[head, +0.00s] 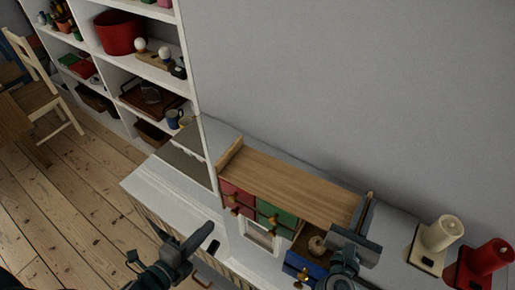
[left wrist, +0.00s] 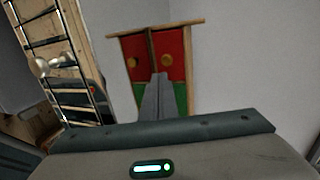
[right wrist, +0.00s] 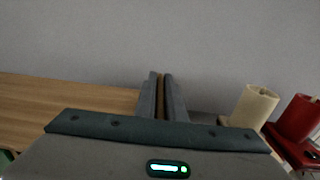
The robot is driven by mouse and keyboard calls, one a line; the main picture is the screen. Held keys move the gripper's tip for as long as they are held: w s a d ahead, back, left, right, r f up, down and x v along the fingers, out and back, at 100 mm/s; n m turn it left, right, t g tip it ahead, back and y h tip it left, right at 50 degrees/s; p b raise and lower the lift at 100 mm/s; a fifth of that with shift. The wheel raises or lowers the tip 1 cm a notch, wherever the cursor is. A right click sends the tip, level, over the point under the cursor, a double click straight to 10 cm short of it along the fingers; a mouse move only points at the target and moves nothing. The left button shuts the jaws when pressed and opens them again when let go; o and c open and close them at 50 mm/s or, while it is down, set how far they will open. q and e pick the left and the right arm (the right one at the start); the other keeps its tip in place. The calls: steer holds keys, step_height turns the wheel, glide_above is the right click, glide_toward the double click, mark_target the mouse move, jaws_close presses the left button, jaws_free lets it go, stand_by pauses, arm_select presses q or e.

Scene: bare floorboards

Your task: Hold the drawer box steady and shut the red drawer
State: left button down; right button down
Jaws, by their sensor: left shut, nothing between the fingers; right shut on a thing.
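The drawer box (head: 290,184) has a plain wooden top and stands against the grey wall. Red drawer fronts (head: 237,199) with round knobs are at its left end; they also show in the left wrist view (left wrist: 171,48). How far each red drawer is out I cannot tell. My left gripper (head: 210,230) is shut and empty, in front of the box's left part. In the left wrist view its fingers (left wrist: 158,80) point toward the red and green fronts. My right gripper (head: 368,203) is shut on the upright right edge of the drawer box; its fingers show in the right wrist view (right wrist: 160,82).
Green fronts (head: 275,215) sit beside the red ones. A blue drawer (head: 299,268) stands out low at the right. A cream holder (head: 437,238) and a red one (head: 484,262) stand right of the box. White shelves (head: 187,60) rise at the left.

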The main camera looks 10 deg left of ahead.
arm_select(q)
steer(key=shift+v, duration=1.9)
arm_select(e)
steer(key=shift+d, duration=0.1)
steer(key=c, duration=1.8)
jaws_free()
arm_select(q)
steer(key=shift+d, duration=0.1)
arm_select(e)
steer(key=shift+o, duration=0.2)
steer(key=shift+s, duration=0.15)
steer(key=v, duration=1.1)
steer(key=shift+s+a, duration=0.2)
steer(key=shift+s, duration=0.1)
